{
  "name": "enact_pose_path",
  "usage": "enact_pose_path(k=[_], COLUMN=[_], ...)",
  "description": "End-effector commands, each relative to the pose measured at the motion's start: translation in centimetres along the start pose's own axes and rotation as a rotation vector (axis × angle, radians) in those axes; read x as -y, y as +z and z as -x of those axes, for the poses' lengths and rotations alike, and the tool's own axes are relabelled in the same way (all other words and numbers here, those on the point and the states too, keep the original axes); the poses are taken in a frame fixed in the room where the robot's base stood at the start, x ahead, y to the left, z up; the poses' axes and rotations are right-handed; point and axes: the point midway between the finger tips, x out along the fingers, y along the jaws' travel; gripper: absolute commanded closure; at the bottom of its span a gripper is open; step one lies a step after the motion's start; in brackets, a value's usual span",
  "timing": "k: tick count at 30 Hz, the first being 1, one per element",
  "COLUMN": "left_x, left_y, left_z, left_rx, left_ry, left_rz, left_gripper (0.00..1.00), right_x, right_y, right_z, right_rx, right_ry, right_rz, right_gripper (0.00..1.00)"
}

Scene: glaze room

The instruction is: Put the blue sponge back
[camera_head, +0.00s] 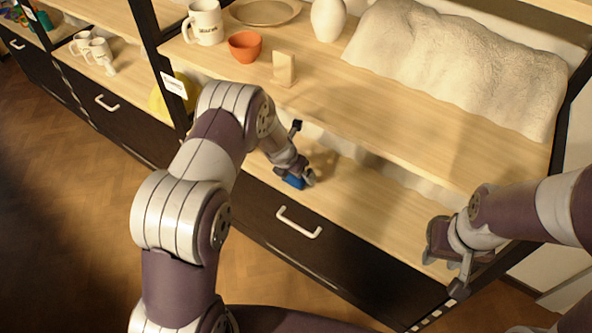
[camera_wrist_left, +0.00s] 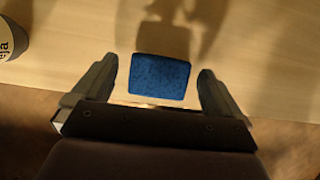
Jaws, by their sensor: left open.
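The blue sponge (camera_head: 292,182) lies on the light wooden lower shelf (camera_head: 345,195), close to its front edge and partly hidden by my left gripper (camera_head: 303,153). In the left wrist view the sponge (camera_wrist_left: 160,76) is a dark blue block between the two fingertips of my left gripper (camera_wrist_left: 160,82), with a small gap on each side. That gripper is open and low over the shelf. My right gripper (camera_head: 445,273) is open and empty over the right end of the lower shelf. No marked place for the sponge can be told.
The upper shelf holds a white mug (camera_head: 206,22), orange bowl (camera_head: 245,46), small wooden block (camera_head: 284,69), white vase (camera_head: 328,19), plate (camera_head: 265,11) and crumpled white cloth (camera_head: 455,65). A black post (camera_head: 160,62) stands left of my left arm. A drawer handle (camera_head: 298,222) juts out below the shelf.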

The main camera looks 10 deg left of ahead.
Motion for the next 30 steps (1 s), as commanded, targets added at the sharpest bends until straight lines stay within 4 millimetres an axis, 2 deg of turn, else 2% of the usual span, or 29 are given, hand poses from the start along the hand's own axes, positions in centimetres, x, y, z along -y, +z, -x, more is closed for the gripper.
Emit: enact_pose_path(k=[1,6,12,16,30], left_x=[-0.1,0.0,0.0,0.0,0.0], left_y=[0.3,0.3,0.1,0.0,0.0], left_z=[1.8,6.6,10.0,10.5,10.5], left_rx=[0.003,0.002,0.001,0.0,0.0], left_ry=[0.001,0.001,0.0,0.0,0.0], left_rz=[0.002,0.0,0.0,0.0,-0.004], left_gripper=[0.0,0.0,0.0,0.0,0.0], right_x=[0.0,0.0,0.0,0.0,0.0], right_y=[-0.1,-0.3,-0.4,-0.4,-0.4], right_z=[0.8,2.2,3.2,3.3,3.2], right_rx=[0.0,0.0,0.0,0.0,0.0], right_ry=[0.0,0.0,0.0,0.0,0.0], right_rz=[0.0,0.0,0.0,0.0,0.0], right_gripper=[0.61,0.61,0.61,0.61,0.61])
